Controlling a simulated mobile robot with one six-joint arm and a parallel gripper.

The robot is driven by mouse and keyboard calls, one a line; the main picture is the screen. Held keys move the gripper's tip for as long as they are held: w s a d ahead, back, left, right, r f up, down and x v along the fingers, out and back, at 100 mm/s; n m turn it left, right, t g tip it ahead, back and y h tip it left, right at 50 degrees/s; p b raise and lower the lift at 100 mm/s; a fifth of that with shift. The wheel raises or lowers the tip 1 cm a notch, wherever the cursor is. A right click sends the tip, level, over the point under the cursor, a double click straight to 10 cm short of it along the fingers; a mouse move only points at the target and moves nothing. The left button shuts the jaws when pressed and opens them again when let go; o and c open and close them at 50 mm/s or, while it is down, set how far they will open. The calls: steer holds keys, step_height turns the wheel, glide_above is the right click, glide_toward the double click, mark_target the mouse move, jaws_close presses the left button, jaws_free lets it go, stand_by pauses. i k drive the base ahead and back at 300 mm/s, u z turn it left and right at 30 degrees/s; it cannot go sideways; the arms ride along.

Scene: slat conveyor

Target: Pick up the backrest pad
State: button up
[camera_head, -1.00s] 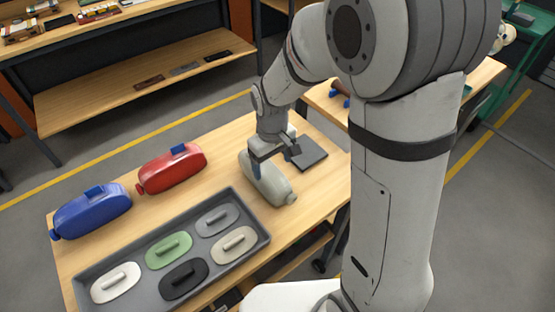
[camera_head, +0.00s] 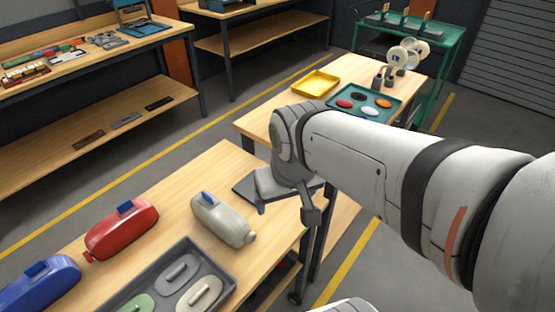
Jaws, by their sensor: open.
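No object is clearly marked as the backrest pad, and I cannot tell which one it is. A pale grey bottle-shaped body (camera_head: 225,219) with a blue block on top lies left of my gripper. Several oval pads with raised grips lie in a grey tray (camera_head: 222,267), including a grey one (camera_head: 178,271), a beige one (camera_head: 199,297) and a green one.
A red body (camera_head: 122,232) and a blue body (camera_head: 40,285) lie at left. A further table holds a yellow tray (camera_head: 316,83), a teal tray (camera_head: 390,94) with several ovals, and round-headed items (camera_head: 398,57). A green cart (camera_head: 440,40) stands behind. My arm fills the right side.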

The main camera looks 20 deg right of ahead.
mark_target(110, 236)
steer(key=u, duration=1.2)
steer(key=k, duration=0.35)
steer(key=u, duration=0.4)
